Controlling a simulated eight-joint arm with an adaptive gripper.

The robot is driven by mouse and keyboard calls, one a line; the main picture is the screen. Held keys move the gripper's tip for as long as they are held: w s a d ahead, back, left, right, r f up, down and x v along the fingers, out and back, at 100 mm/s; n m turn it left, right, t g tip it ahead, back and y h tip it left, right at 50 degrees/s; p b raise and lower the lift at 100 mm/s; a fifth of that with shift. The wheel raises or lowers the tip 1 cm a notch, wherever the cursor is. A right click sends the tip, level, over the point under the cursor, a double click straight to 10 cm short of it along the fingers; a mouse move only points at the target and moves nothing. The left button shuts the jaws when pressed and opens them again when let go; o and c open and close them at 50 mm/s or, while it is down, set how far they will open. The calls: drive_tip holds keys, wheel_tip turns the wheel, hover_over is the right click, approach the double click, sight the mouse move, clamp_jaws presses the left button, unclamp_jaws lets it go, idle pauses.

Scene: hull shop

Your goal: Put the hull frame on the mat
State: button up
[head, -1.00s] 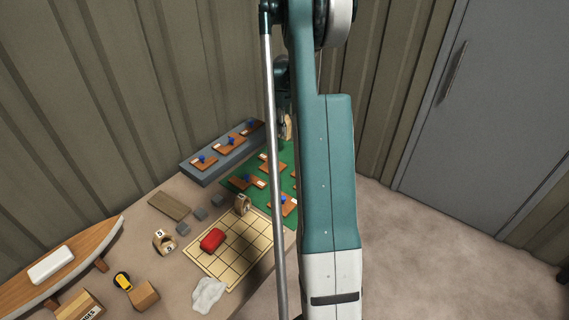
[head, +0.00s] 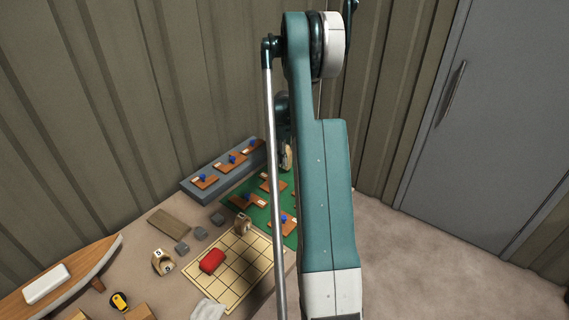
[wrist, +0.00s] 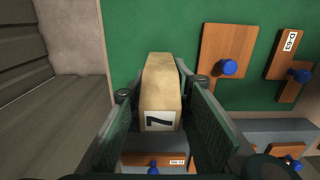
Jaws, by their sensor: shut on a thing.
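A pale wooden hull frame (wrist: 162,85) with a black-marked white label is between the fingers of my gripper (wrist: 160,98) in the wrist view. The gripper is shut on it. In the head view only a sliver of the held frame (head: 287,157) shows beside my arm, which hides most of the gripper. A green mat (wrist: 142,22) lies beyond the held frame in the wrist view; it also shows in the head view (head: 259,213). A yellow gridded mat (head: 238,262) lies nearer. I cannot tell the held frame's height above the surface.
Wooden plates with blue knobs (wrist: 228,68) lie on the green mat and grey ledge (head: 190,189). Another labelled frame (head: 162,262) and a boat hull (head: 75,279) stand left.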

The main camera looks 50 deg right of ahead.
drive_tip(key=shift+f, duration=1.55)
drive_tip(key=shift+f, duration=0.15)
drive_tip(key=o, duration=0.9)
wheel_tip(320, 180, up, 12)
drive_tip(key=shift+r+p, duration=0.2)
drive_tip(key=shift+p, duration=0.1)
